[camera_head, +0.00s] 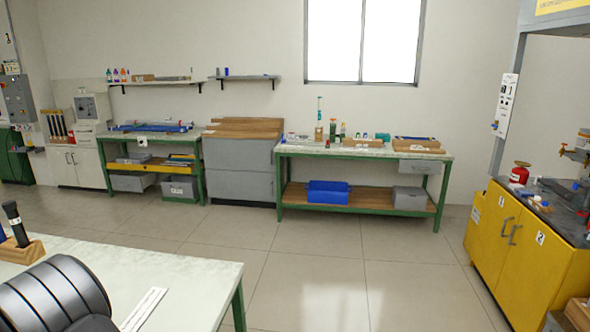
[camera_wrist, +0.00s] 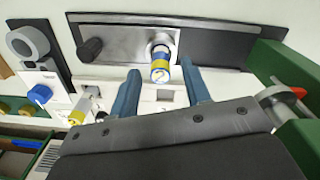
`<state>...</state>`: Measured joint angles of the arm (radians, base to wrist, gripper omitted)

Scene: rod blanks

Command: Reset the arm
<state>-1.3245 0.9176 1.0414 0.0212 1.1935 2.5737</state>
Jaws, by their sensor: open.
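My gripper (camera_wrist: 160,68) shows in the wrist view as two blue fingers spread apart, with nothing gripped between them. A short cylinder with a blue and yellow band marked 2 (camera_wrist: 160,68) appears in the gap between the fingertips, at a metal plate (camera_wrist: 122,45) on a dark mount. I cannot tell how far it is from the fingers. A second yellow-banded piece (camera_wrist: 76,117) lies to the left of the fingers. The head view does not show my gripper; a dark ribbed part of my arm may fill its lower left corner.
In the wrist view, a grey ring fixture (camera_wrist: 28,43) and a blue knob (camera_wrist: 40,95) are at left, a green block (camera_wrist: 290,75) at right. In the head view, a pale table (camera_head: 200,285) is near left, a yellow cabinet (camera_head: 515,250) right; the floor between is clear.

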